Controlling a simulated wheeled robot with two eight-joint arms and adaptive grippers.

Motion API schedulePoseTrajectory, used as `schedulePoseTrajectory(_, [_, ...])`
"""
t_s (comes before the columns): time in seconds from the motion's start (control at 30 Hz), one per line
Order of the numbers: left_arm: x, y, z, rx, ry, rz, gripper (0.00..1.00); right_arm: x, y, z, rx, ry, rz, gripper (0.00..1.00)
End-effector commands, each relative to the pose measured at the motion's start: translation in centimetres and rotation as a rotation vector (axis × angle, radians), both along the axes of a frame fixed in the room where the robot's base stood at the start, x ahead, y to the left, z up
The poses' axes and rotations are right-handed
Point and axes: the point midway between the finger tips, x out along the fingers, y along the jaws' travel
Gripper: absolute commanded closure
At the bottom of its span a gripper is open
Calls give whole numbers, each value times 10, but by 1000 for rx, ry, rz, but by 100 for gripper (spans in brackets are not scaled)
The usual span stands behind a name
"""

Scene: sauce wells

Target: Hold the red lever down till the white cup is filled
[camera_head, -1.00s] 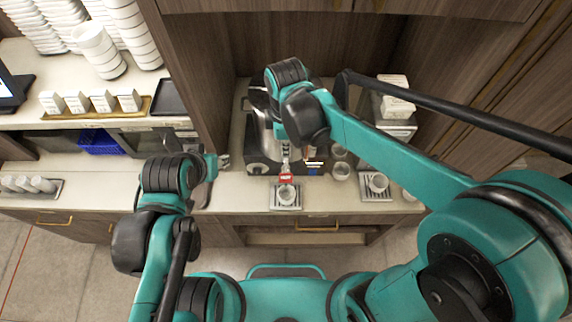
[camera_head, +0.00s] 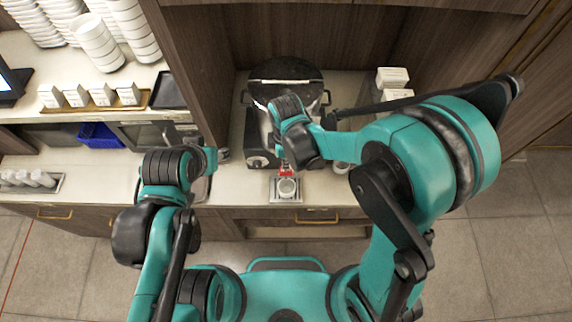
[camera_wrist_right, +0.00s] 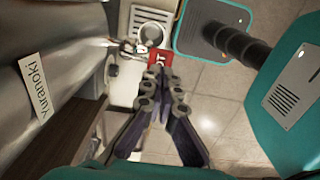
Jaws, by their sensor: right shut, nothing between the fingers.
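The white cup (camera_head: 287,188) stands upright on a small metal drip tray (camera_head: 273,196) at the counter's front edge. It also shows in the wrist view (camera_wrist_right: 152,34); its fill level is too small to tell. The red lever (camera_head: 285,173) is just above and behind the cup, partly hidden by my right wrist; it also shows in the wrist view (camera_wrist_right: 158,57). My right gripper (camera_wrist_right: 159,73) is shut and empty, its tips right at the lever's edge. Whether they press on it cannot be told. My left arm is bent at the left; its fingers are not clear.
The metal dispenser (camera_head: 262,135) with a dark round lid (camera_head: 287,70) stands behind the lever. Wood cabinet walls enclose it on both sides. White boxes (camera_head: 393,78) stand to the right. A left counter holds stacked cups (camera_head: 95,42) and a dark tray (camera_head: 169,91).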

Motion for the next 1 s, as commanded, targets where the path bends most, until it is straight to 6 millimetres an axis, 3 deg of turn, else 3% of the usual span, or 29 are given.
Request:
schedulePoseTrajectory(0.23, [0,0,1,0,0,0,60,0,0,-22,0,0,0,100])
schedulePoseTrajectory(0.67, [0,0,-1,0,0,0,60,-1,0,-25,0,-10,0,100])
schedulePoseTrajectory(1.0, [0,0,-46,0,0,0,60,-14,0,-48,0,-260,2,100])
